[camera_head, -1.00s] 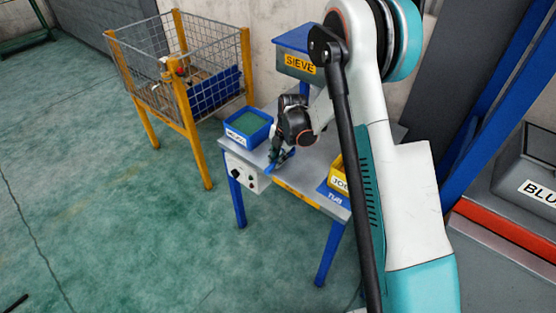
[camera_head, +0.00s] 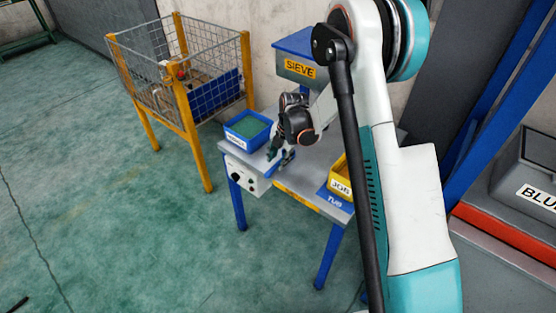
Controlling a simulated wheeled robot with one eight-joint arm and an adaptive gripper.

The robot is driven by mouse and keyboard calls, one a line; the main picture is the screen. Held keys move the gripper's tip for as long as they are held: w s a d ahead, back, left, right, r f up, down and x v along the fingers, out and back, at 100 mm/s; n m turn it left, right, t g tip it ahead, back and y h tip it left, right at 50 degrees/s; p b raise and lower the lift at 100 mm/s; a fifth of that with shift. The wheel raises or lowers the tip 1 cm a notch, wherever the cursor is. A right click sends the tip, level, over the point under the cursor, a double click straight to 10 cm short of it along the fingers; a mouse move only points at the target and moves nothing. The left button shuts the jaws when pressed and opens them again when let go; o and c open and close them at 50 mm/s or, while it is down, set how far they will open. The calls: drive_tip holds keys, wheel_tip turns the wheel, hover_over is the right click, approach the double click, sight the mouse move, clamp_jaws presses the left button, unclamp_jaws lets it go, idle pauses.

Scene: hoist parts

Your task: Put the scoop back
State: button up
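My gripper (camera_head: 280,158) is low over the front left part of the grey workbench (camera_head: 310,165), just right of the blue tub. Its two dark fingers look spread apart, with no thing clearly between them. The blue tub (camera_head: 236,140) has a white label and green contents and stands at the bench's left end. The wrist hides part of the bench behind the gripper.
A yellow tub labelled JOB (camera_head: 340,186) stands at the bench's right front, partly behind my arm. The SIEVE box (camera_head: 298,68) stands at the back. A wire mesh crate (camera_head: 212,88) on yellow posts is to the left. Floor in front is clear.

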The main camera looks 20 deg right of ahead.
drive_tip(key=s+r+m+t+p, duration=0.15)
drive_tip(key=s+r+m, duration=0.5)
drive_tip(key=r, duration=0.75)
drive_tip(key=s+r+m+t+p, duration=0.15)
drive_tip(key=s+r+m, duration=0.5)
drive_tip(key=r, duration=0.75)
drive_tip(key=s+r+m+t+h, duration=0.1)
drive_tip(key=s+r+m+t, duration=0.1)
drive_tip(key=s+m, duration=1)
drive_tip(key=s+r, duration=0.1)
drive_tip(key=s, duration=0.6)
drive_tip(key=shift+s+d+r+t+h, duration=0.15)
drive_tip(key=shift+s+r+t+h, duration=0.15)
drive_tip(key=shift+d, duration=0.1)
